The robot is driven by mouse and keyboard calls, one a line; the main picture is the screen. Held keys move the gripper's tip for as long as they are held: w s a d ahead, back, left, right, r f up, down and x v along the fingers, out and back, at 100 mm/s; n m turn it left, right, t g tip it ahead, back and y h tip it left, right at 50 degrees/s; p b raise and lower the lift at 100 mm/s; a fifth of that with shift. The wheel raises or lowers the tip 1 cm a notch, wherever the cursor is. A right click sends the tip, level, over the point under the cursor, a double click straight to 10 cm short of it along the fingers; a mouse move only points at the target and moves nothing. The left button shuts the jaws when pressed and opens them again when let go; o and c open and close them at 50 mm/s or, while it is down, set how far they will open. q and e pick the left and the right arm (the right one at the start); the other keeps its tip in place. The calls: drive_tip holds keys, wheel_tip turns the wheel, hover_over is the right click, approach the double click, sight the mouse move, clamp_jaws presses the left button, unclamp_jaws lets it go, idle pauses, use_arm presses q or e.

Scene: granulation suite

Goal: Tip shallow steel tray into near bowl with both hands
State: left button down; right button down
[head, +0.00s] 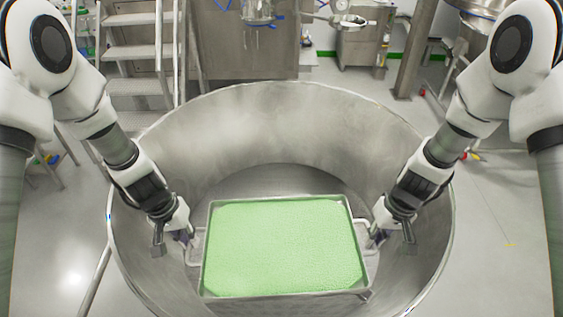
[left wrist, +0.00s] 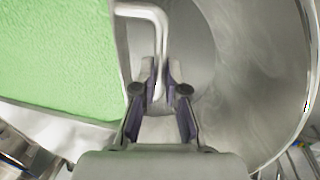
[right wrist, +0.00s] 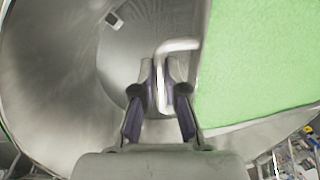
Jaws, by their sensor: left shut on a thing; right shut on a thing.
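The shallow steel tray (head: 204,284) is filled with light green granules (head: 285,245) and is held over the open mouth of the large steel bowl (head: 290,120). The tray looks roughly level in the head view, with the granules covering its floor. My left gripper (head: 188,238) is shut on the tray's left handle, a bent rod (left wrist: 160,45). My right gripper (head: 374,238) is shut on the right handle, which shows in the right wrist view (right wrist: 162,75). The bowl's floor is partly hidden under the tray.
Metal steps (head: 135,52) stand behind the bowl at the left. Steel machines (head: 245,40) stand at the back, with a steel cabinet (head: 362,48) further right.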

use_arm(q)
drive_tip(key=shift+w+r+g, duration=0.3)
drive_tip(key=shift+w+g, duration=0.05)
drive_tip(key=shift+g, duration=0.15)
use_arm(e)
drive_tip(key=shift+w+r+g, duration=0.3)
drive_tip(key=shift+w+g, duration=0.05)
drive_tip(key=shift+g, duration=0.25)
drive_tip(key=shift+s, duration=0.1)
use_arm(q)
drive_tip(key=shift+s+r, duration=0.1)
drive_tip(key=shift+s, duration=0.1)
use_arm(e)
drive_tip(key=shift+s+r, duration=0.1)
use_arm(q)
drive_tip(key=shift+r+g, duration=0.4)
drive_tip(key=shift+r, duration=0.05)
use_arm(e)
drive_tip(key=shift+r+g, duration=0.4)
drive_tip(key=shift+r, duration=0.05)
use_arm(q)
drive_tip(key=shift+r+g, duration=0.15)
drive_tip(key=shift+g, duration=0.15)
use_arm(e)
drive_tip(key=shift+r, duration=0.15)
use_arm(q)
drive_tip(key=shift+w, duration=0.1)
use_arm(e)
drive_tip(key=shift+g, duration=0.3)
